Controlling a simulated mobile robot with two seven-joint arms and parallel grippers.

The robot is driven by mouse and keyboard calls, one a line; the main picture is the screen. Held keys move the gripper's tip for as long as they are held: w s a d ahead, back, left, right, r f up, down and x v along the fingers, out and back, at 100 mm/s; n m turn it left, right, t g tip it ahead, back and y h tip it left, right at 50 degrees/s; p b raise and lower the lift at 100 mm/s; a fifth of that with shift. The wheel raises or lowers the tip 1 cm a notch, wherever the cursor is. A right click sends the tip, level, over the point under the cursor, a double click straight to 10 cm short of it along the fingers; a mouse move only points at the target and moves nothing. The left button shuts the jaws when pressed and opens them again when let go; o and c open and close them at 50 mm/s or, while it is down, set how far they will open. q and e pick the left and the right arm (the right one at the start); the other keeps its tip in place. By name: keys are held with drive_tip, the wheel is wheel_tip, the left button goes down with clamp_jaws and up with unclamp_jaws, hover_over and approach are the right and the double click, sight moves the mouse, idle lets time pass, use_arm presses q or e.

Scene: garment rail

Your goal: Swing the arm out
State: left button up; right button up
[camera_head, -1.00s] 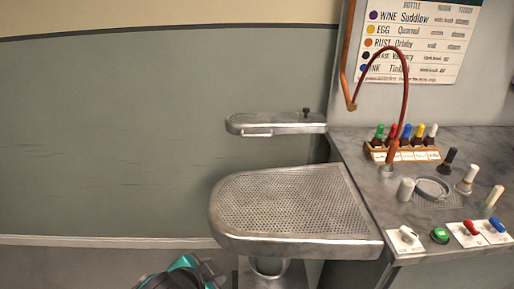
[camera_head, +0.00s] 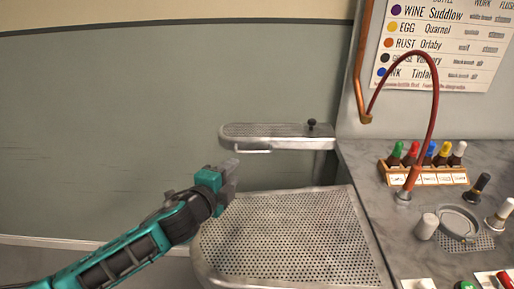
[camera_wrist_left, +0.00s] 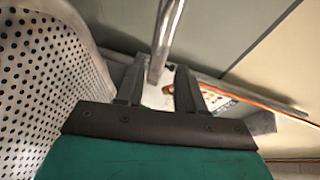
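The swing arm (camera_head: 275,131) is a narrow perforated metal board with a black knob (camera_head: 312,124) at its right end. Nothing is gripped. My right gripper is out of view.
To the right is a grey counter (camera_head: 370,190) with a rack of coloured bottles (camera_head: 425,173), a red hose (camera_head: 434,110), a round dish (camera_head: 460,220) and several switches. A label chart (camera_head: 440,45) hangs behind. The wall side at left is clear.

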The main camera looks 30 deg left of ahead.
sight(253, 153)
use_arm(q)
drive_tip(key=w, duration=0.4)
drive_tip(key=w+f, duration=0.1)
drive_tip(key=w, duration=0.3)
drive_tip(key=w+f, duration=0.1)
drive_tip(key=w, duration=0.3)
drive_tip(key=shift+a+f, duration=0.15)
drive_tip(key=shift+a, duration=0.15)
drive_tip(key=shift+c, duration=0.3)
clamp_jaws()
